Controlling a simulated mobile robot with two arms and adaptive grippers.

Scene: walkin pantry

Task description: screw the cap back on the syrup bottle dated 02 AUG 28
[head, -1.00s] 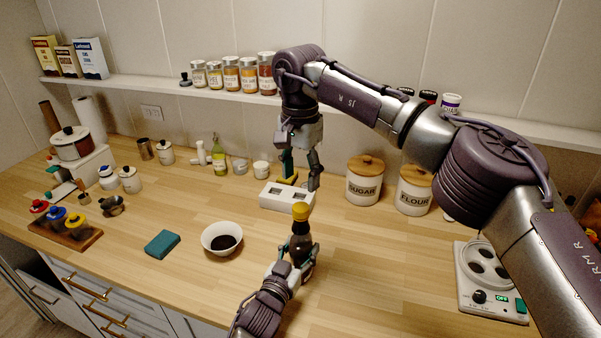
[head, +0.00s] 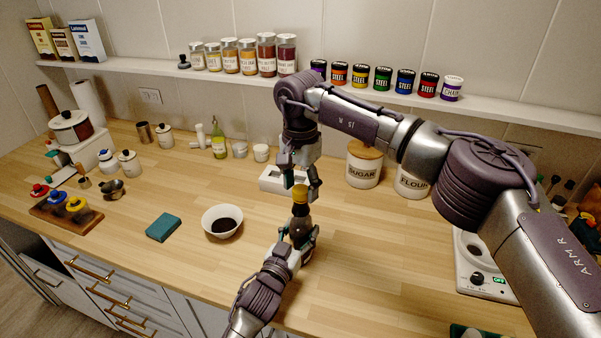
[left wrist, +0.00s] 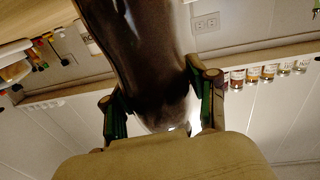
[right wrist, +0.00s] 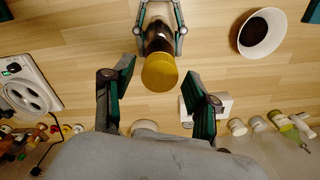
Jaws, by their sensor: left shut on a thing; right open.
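The dark syrup bottle (head: 300,226) stands upright near the counter's front, with a yellow cap (head: 300,193) on its top. Its date is not readable. I cannot tell how tightly the cap sits. My left gripper (head: 301,240) is shut on the bottle's body; the left wrist view shows the dark bottle (left wrist: 155,60) between its fingers. My right gripper (head: 301,190) is open, pointing down close to the cap. In the right wrist view the cap (right wrist: 160,71) lies between the spread fingers, nearer the left one, and the fingers appear clear of it.
A white slotted box (head: 270,181) stands just behind the bottle. A white bowl with dark contents (head: 222,212) and a teal block (head: 163,228) lie to the left. A sugar canister (head: 363,170) and hot plate (head: 470,270) are to the right.

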